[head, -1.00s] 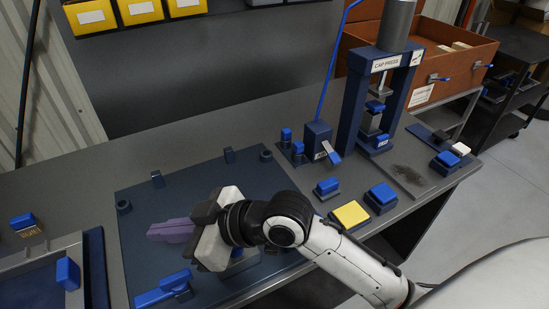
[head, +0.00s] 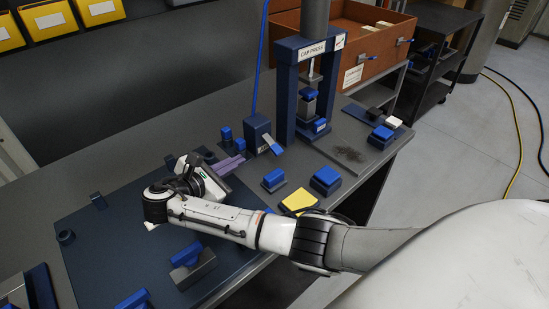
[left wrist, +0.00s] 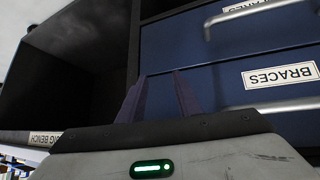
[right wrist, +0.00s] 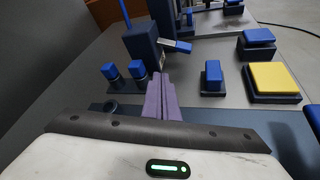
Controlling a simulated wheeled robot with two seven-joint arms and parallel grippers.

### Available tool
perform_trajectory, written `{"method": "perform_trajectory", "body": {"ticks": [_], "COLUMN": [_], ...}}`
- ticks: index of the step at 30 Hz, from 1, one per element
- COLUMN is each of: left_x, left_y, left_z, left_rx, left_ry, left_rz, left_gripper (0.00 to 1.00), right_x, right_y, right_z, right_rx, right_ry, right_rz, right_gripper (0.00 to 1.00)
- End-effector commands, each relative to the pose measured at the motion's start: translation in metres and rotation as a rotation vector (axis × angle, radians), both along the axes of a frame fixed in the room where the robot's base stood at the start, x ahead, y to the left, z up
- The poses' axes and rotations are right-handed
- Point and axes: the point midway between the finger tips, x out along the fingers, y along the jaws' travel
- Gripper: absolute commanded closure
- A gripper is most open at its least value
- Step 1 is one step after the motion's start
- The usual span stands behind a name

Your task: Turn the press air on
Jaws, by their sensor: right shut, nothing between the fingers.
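The cap press (head: 286,100) stands at the back of the bench with a dark blue air box (head: 258,130) at its left. A blue-tipped lever (head: 272,145) sticks out from the box's front, slanting down to the right. In the right wrist view the box (right wrist: 141,45) and lever (right wrist: 176,46) are just beyond the fingertips. My right gripper (head: 240,160) is shut and empty, in front of the box and a little left of the lever, apparently apart from it.
Two small blue-topped knobs (right wrist: 124,73) stand left of the box. A blue button (head: 274,179), another blue button (head: 325,178) and a yellow pad (head: 298,201) sit right of my right gripper. A blue-handled clamp (head: 190,262) is near my forearm.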

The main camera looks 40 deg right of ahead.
Motion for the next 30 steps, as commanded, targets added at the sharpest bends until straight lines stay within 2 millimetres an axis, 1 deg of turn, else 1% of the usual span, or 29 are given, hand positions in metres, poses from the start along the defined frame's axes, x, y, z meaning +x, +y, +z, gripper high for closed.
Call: {"method": "perform_trajectory", "body": {"ticks": [3,7,16,19,23,30], "left_x": [0.000,0.000,-0.001,-0.001,-0.001,-0.002], "left_y": [0.000,0.000,0.000,0.000,0.000,0.000], "left_z": [-0.003,-0.004,-0.004,-0.004,-0.003,-0.002], "left_rx": [0.000,0.000,0.000,0.000,0.000,0.000], "left_ry": [0.001,0.001,0.002,0.002,0.003,0.005], "left_rz": [0.000,0.000,0.000,0.000,0.000,0.000], "left_gripper": [0.69,0.69,0.69,0.69,0.69,0.69], "right_x": [-0.015,-0.025,-0.026,-0.026,-0.023,-0.015], "right_y": [0.002,0.002,0.001,-0.003,-0.016,-0.058], "right_z": [0.003,0.005,0.004,0.003,-0.001,-0.014], "right_rx": [-0.032,-0.043,-0.042,-0.043,-0.043,-0.044], "right_ry": [0.001,-0.006,-0.007,-0.006,-0.006,-0.005], "right_rz": [-0.117,-0.178,-0.185,-0.186,-0.186,-0.186], "right_gripper": [1.00,1.00,1.00,1.00,1.00,1.00]}}
